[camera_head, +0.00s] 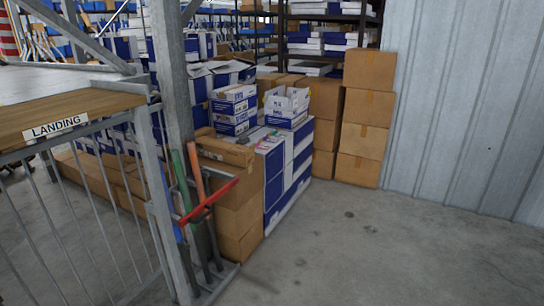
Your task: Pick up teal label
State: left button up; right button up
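Neither of my grippers is in the head view. I cannot make out a teal label for certain. Some small coloured items (271,138) lie on top of a blue-and-white carton (290,168) in the middle of the view; they are too small to tell apart. An open white-and-blue box (287,103) and a stack of small blue-and-white boxes (234,110) stand behind them.
Brown boxes (367,118) are stacked by the grey corrugated wall (465,110). At the left are a metal railing (155,200), a platform marked LANDING (55,128), and a rack of long-handled tools (200,195). The concrete floor (390,250) at right is clear.

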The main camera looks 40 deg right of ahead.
aim_at(274, 133)
jog(key=z, duration=1)
jog(key=i+l+z, duration=0.2)
jog(key=i, duration=1.25)
jog(key=i+l+z, duration=0.15)
jog(key=i, duration=1.3)
